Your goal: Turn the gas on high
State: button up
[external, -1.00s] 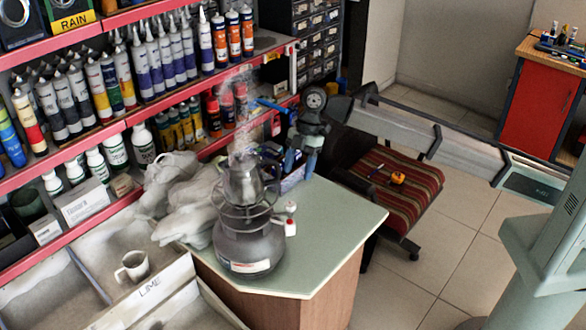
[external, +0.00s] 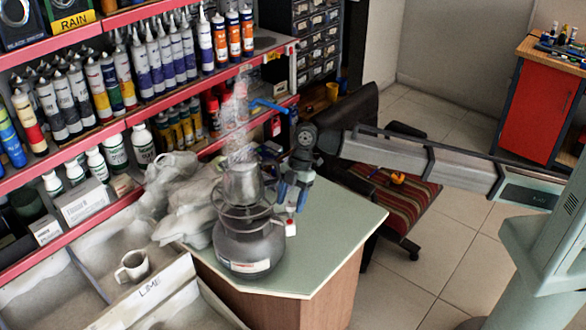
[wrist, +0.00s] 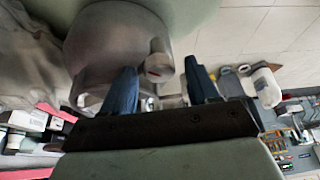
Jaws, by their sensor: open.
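A grey gas cylinder (external: 245,247) stands upright on the green worktop, with a burner ring and a steaming metal pot (external: 243,184) on top. Its small pale valve knob with red on it (external: 291,228) sticks out on the right side. My gripper (external: 292,197) has blue fingers, is open and empty, and points down just above the knob, right of the pot. In the wrist view the grey cylinder (wrist: 105,40) fills the upper left. The knob (wrist: 159,62) shows between the open fingers, slightly beyond their tips. I cannot tell if any finger touches it.
Grey-white bags (external: 185,200) lie left of the cylinder. Red shelves with tubes and bottles stand behind. A white mug (external: 132,267) sits in a bin at the lower left. A chair (external: 400,205) with a striped seat stands behind my arm. The front right worktop (external: 345,215) is clear.

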jog(key=c, duration=1)
jog(key=shift+a+n+h, duration=0.2)
jog(key=shift+n+h, duration=0.3)
jog(key=shift+n, duration=0.9)
jog(key=shift+n+g+h, duration=0.5)
jog(key=shift+n, duration=1)
jog(key=o, duration=1)
jog(key=shift+d, duration=0.1)
